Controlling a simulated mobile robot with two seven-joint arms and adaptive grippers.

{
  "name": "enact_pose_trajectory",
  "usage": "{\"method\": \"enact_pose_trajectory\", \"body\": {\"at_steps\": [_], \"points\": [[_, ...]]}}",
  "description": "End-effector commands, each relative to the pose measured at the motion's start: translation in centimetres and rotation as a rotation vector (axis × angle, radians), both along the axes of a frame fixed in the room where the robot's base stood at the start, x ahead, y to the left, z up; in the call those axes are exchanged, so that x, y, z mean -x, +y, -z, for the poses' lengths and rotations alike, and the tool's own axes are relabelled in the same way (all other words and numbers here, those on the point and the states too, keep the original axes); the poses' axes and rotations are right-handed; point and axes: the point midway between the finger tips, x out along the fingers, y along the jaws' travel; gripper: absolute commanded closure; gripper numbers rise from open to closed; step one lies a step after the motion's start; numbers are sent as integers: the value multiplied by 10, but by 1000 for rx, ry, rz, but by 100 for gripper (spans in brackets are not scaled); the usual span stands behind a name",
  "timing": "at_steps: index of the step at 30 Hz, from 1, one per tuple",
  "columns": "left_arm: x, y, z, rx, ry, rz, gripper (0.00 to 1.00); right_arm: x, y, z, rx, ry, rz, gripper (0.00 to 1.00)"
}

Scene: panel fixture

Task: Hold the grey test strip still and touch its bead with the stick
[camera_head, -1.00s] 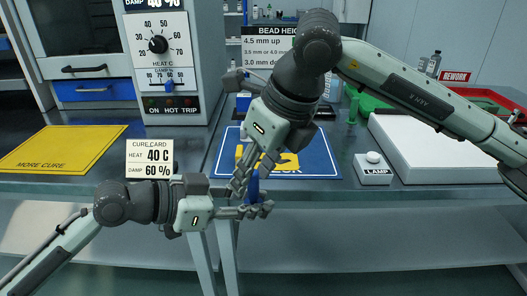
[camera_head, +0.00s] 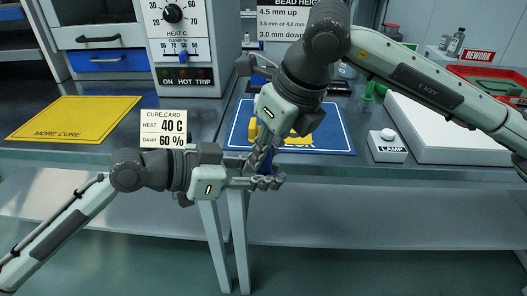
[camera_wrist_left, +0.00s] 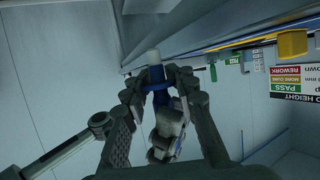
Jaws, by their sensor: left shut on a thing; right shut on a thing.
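My left gripper (camera_head: 272,181) and my right gripper (camera_head: 260,168) meet just in front of the bench's front edge. A blue thing (camera_head: 266,163) shows between them, mostly covered by fingers. In the left wrist view my left gripper (camera_wrist_left: 158,80) is shut on this blue thing (camera_wrist_left: 157,97), which has a pale end. I cannot tell whether it is the stick. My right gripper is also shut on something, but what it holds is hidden. I cannot make out the grey test strip or its bead.
A blue-bordered mat (camera_head: 335,135) lies behind the grippers, with a yellow thing (camera_head: 298,139) on it. The lamp box (camera_head: 388,147) and a white slab (camera_head: 440,130) are right. The cure card (camera_head: 163,128), yellow mat (camera_head: 75,117) and dial cabinet (camera_head: 185,60) are left.

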Motion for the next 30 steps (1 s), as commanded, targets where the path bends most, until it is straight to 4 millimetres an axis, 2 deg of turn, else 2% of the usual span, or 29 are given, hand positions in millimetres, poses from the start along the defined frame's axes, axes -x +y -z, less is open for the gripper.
{"method": "enact_pose_trajectory", "body": {"at_steps": [1,7,16,20,30], "points": [[0,0,0,0,0,0,74,2,2,0,-4,2,-4,100],[0,0,0,0,0,-1,49,2,2,0,-4,2,-4,100],[0,1,0,0,0,-1,48,1,1,0,-3,2,-3,100],[3,9,-3,-3,-2,-3,48,1,1,0,-3,2,-3,100],[33,68,-28,-6,3,-3,48,1,1,0,-2,1,-3,100]]}}
